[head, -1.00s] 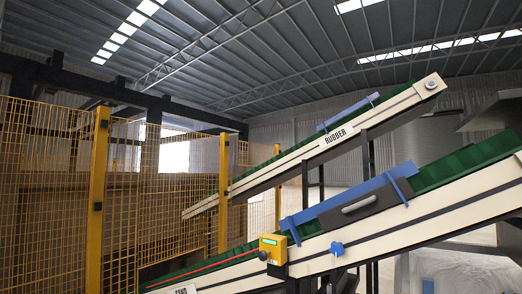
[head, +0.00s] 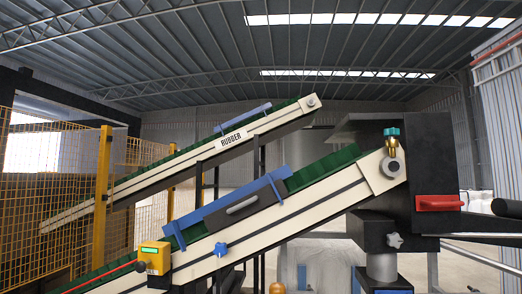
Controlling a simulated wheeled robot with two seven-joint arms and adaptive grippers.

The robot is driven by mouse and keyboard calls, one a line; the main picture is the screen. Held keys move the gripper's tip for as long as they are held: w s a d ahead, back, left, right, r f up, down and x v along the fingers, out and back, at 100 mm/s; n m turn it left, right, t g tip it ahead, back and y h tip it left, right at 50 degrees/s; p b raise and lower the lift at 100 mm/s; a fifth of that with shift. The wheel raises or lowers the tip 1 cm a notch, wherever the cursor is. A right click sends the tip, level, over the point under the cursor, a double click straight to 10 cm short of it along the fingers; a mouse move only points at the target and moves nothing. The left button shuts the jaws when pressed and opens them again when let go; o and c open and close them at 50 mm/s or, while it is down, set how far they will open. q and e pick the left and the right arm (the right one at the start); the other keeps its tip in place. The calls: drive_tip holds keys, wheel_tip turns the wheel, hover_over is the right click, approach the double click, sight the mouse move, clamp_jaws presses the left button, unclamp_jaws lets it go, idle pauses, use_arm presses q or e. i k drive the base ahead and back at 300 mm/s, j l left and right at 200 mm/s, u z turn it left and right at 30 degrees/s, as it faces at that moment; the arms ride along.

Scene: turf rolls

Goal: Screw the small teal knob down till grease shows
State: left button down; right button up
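A small teal knob (head: 391,132) sits on top of a brass fitting (head: 390,147) at the upper end of the nearer conveyor, in the right part of the head view. The brass fitting stands upright just above a round grey bearing end (head: 393,168). No grease can be made out at this distance. Neither of my grippers shows in the head view.
The nearer conveyor (head: 330,207) slopes up to the right, with a blue knob (head: 220,249) and a yellow control box (head: 153,258). Behind it is the RUBBER conveyor (head: 197,157). A dark housing with a red handle (head: 438,203) stands right. Yellow mesh fencing (head: 45,180) is left.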

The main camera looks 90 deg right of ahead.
sight(392, 133)
drive_tip(key=z, duration=3.85)
